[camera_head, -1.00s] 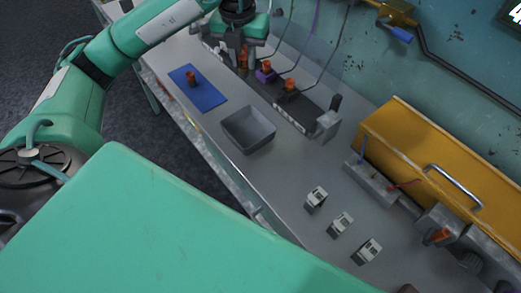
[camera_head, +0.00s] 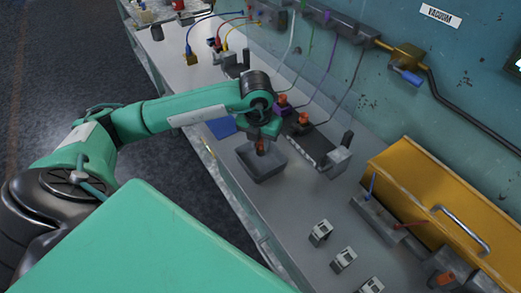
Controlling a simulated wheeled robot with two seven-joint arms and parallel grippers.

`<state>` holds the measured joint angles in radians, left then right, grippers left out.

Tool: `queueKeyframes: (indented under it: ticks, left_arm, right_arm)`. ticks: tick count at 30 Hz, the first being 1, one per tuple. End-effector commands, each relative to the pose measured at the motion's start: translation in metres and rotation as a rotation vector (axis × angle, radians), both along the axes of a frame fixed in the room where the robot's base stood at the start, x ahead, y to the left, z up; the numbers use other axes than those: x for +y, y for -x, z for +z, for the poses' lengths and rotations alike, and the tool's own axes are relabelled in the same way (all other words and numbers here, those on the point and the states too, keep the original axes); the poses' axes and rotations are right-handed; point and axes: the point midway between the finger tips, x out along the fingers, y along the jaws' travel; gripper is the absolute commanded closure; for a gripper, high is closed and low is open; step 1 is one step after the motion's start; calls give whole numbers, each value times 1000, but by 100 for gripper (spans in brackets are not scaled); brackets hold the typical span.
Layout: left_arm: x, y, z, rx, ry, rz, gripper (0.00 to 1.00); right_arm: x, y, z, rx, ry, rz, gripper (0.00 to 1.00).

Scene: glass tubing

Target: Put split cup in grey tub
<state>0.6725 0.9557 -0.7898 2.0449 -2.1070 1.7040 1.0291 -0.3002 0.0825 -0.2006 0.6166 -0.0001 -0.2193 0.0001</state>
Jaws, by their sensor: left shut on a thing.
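The grey tub (camera_head: 258,168) stands on the bench in the middle of the view, an open rectangular box. My left gripper (camera_head: 263,142) is over the tub and points down. It is shut on a small orange-brown cup (camera_head: 261,147), which hangs over the tub's opening near its far side. Whether the cup touches the tub, and where it is split, is too small to tell. The gripper hides part of the tub's far rim. My right gripper is not in view.
Behind the tub, a dark rack holds an orange cup on a purple base (camera_head: 282,100) and another orange cup (camera_head: 303,118). A blue mat (camera_head: 222,127) lies left of the tub, partly hidden by my arm. Several small grey-white blocks (camera_head: 320,232) and a yellow case (camera_head: 430,205) stand right.

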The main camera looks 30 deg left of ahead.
Motion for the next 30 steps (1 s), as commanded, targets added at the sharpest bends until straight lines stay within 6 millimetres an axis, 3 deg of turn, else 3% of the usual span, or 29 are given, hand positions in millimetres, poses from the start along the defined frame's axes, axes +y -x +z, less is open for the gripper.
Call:
queueKeyframes:
  ticks: [5,13,24,25,28,30]
  left_arm:
    - [0,0,-11,2,0,0,97]
    - [0,0,-46,1,0,1,97]
    - [0,0,-53,-1,1,0,97]
    - [0,0,-51,-1,1,0,72]
    - [0,0,-51,-1,1,0,54]
    - [0,0,-51,-1,1,0,54]
  right_arm:
    - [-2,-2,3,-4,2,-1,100]
    - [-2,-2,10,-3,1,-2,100]
    - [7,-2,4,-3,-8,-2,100]
    - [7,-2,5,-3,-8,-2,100]
    - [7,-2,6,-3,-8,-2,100]
    - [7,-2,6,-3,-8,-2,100]
